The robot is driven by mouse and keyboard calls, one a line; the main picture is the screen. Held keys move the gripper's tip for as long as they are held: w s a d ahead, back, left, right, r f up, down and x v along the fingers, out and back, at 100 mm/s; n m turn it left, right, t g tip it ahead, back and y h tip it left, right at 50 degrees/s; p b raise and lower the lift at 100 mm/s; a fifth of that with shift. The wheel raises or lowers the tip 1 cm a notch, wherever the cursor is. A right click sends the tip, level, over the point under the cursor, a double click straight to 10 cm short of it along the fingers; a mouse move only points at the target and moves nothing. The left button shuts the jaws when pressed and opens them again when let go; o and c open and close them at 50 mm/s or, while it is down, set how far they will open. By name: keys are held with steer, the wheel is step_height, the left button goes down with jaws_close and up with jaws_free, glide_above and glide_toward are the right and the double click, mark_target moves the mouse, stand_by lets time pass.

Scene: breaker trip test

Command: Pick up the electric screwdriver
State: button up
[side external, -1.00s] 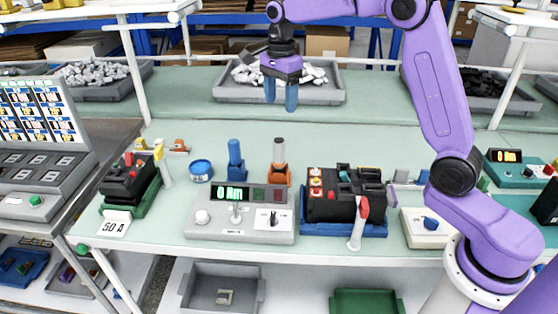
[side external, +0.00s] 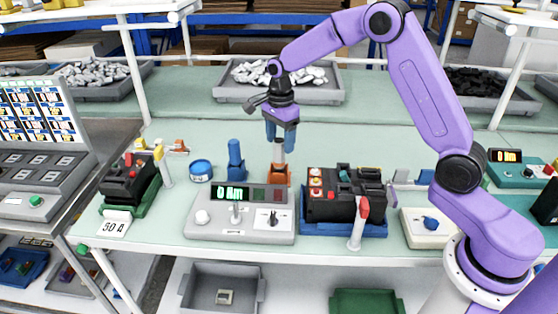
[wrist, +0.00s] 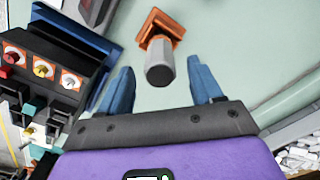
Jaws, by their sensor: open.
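A grey tool with a round end, which looks like the electric screwdriver (side external: 279,152), stands upright in an orange holder (side external: 279,174) behind the grey meter box. In the wrist view the grey tool (wrist: 160,72) lies between my finger tips, with the orange holder (wrist: 160,27) beyond it. My gripper (side external: 280,140) is open with its blue fingers pointing down, close above the tool. In the wrist view a finger of my gripper (wrist: 160,80) is on each side of the tool, with gaps; I cannot tell how far down they reach.
A blue upright tool (side external: 235,158) stands close on the left. The grey meter box (side external: 240,222) is in front. A black breaker (side external: 343,205) on a blue base (side external: 312,228) stands to the right. A grey bin (side external: 225,93) of parts is behind; the bench between is clear.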

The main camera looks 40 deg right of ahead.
mark_target(279, 153)
steer(key=f, duration=0.5)
steer(key=shift+a, duration=0.2)
steer(key=c, duration=1.1)
